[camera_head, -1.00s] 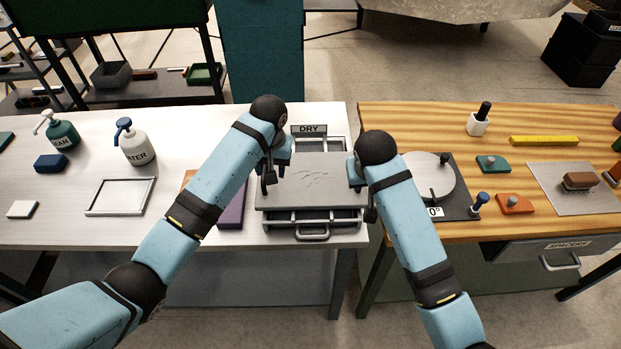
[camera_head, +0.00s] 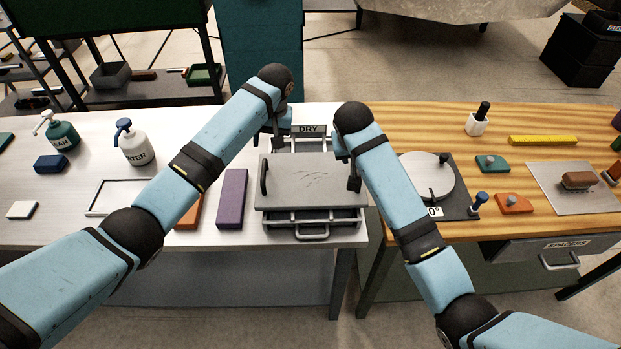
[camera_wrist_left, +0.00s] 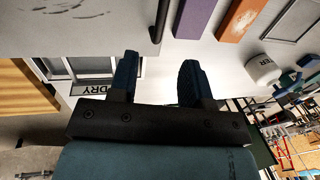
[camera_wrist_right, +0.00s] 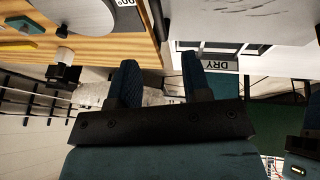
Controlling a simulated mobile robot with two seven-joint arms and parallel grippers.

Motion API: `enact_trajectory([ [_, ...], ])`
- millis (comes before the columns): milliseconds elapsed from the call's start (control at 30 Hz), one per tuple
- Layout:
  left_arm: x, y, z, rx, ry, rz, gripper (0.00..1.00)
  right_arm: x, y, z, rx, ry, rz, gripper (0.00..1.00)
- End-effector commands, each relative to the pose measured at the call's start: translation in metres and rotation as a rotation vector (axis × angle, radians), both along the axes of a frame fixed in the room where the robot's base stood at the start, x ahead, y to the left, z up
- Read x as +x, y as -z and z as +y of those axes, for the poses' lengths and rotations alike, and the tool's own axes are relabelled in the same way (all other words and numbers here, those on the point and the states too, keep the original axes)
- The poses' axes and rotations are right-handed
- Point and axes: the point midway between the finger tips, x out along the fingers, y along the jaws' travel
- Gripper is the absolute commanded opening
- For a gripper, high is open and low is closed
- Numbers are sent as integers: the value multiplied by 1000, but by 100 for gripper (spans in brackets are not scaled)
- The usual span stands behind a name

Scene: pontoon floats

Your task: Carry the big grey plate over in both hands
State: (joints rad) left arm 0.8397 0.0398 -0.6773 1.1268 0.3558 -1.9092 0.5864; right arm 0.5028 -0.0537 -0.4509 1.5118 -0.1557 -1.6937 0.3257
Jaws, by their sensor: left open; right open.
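The big grey plate (camera_head: 310,178) lies flat on a grey rack (camera_head: 312,222) at the right end of the white table. It has a dark upright handle at its left edge (camera_head: 264,177) and another at its right edge (camera_head: 354,177). My left gripper (camera_head: 275,128) is open and empty, behind the plate's far left corner. The left wrist view shows its spread fingers (camera_wrist_left: 157,78) apart from the handle (camera_wrist_left: 160,20). My right gripper (camera_head: 341,150) is open near the plate's far right corner. In the right wrist view its fingers (camera_wrist_right: 160,78) are empty, apart from the handle (camera_wrist_right: 158,18).
Behind the plate is a frame labelled DRY (camera_head: 308,129). A purple block (camera_head: 232,198) stands close to the plate's left. A turntable (camera_head: 428,178) sits on the wooden table to the right.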

Motion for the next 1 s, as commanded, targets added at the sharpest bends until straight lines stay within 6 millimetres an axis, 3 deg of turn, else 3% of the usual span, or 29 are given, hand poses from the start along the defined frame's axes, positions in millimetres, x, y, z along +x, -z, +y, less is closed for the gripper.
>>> enact_trajectory([
  [300, -1, 63, 13, 1, -2, 3, 44, 25, 58, -11, -2, 1, 3, 44],
  [500, -1, 91, 18, 1, -1, 1, 44, 36, 84, -15, -1, 0, 1, 44],
  [700, -1, 103, 21, 0, -1, 0, 44, 41, 95, -17, 0, -1, 0, 44],
  [1000, -1, 104, 21, -1, 0, -1, 44, 42, 96, -18, 0, 0, 0, 44],
])
